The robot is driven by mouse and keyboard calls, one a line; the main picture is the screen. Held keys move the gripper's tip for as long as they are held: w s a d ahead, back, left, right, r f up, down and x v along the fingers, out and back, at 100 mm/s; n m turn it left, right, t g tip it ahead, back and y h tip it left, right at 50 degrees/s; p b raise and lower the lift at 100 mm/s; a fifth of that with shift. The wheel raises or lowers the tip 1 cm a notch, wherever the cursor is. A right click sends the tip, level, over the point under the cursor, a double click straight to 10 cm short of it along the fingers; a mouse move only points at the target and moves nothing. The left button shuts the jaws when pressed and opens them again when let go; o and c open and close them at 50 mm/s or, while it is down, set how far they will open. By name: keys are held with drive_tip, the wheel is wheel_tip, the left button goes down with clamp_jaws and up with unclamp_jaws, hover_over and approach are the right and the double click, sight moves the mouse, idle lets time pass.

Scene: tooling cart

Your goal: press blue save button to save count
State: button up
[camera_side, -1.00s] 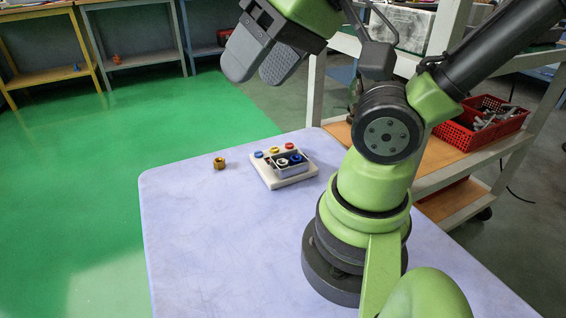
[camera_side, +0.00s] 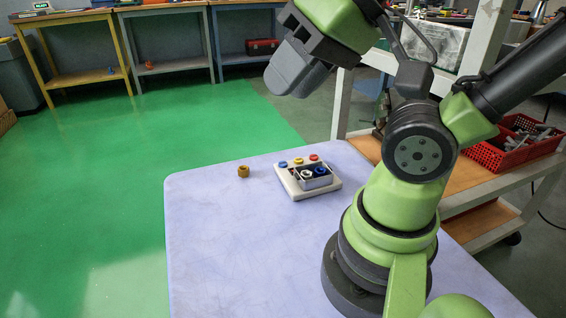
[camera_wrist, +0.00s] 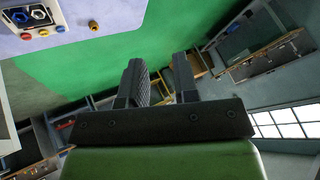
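A cream button box (camera_side: 296,194) stands on the pale lavender table. Along its far edge sit a blue button (camera_side: 283,164), a yellow button (camera_side: 298,161) and a red button (camera_side: 314,157). The blue button also shows in the wrist view (camera_wrist: 60,29), at top left. A small tray on the box holds a white ring (camera_side: 306,174) and a blue ring (camera_side: 320,171). My gripper (camera_side: 286,84) is high above the table, clear of the box. In the wrist view its two fingers (camera_wrist: 160,68) are apart with nothing between them.
A brass nut (camera_side: 243,171) lies left of the box; the table (camera_side: 240,240) around them is clear. My arm's base stands on the right. A shelf cart with a red basket (camera_side: 500,152) is behind it. Workbenches line the far wall.

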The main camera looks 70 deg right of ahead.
clamp_jaws()
idle(1.4)
